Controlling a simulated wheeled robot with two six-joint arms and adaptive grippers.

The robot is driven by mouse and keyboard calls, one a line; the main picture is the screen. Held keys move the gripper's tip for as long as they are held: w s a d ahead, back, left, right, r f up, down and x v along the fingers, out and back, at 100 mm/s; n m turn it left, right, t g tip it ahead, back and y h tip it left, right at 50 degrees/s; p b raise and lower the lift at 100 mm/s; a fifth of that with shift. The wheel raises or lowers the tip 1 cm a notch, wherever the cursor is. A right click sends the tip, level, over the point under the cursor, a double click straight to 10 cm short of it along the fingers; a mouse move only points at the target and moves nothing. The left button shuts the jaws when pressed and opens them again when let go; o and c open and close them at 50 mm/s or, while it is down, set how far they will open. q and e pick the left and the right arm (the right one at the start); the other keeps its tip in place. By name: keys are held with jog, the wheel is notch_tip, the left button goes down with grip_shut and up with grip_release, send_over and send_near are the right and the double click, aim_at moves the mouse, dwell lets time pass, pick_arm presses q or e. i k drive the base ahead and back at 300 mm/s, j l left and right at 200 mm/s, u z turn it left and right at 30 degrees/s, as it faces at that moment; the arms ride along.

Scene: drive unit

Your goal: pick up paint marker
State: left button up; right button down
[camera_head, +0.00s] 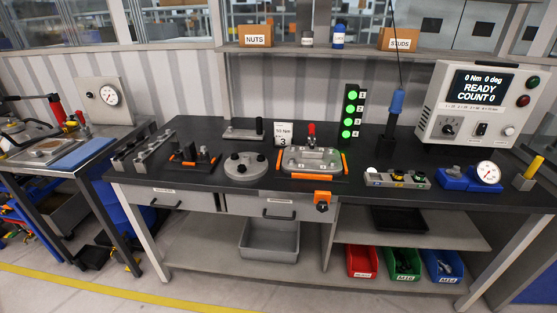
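A yellow cylinder (527,175) stands slightly tilted in the picture at the right end of the dark workbench (350,205). It may be the paint marker, but it is too small to tell for sure. No other thing in view is clearly a paint marker. Neither of my grippers shows in the head view.
A fixture with orange ends (311,161) sits mid-bench, beside a round grey plate (246,166). A blue stand with a gauge (487,173) is left of the yellow cylinder. The display box (478,103) stands behind. The front middle of the bench is mostly clear.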

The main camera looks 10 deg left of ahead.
aim_at(538, 160)
jog(key=z, duration=1.45)
jog(key=i+j+u, duration=0.25)
jog(key=i+u, duration=0.15)
jog(key=i, duration=0.25)
jog(key=i+u, duration=0.35)
jog(key=i, duration=0.25)
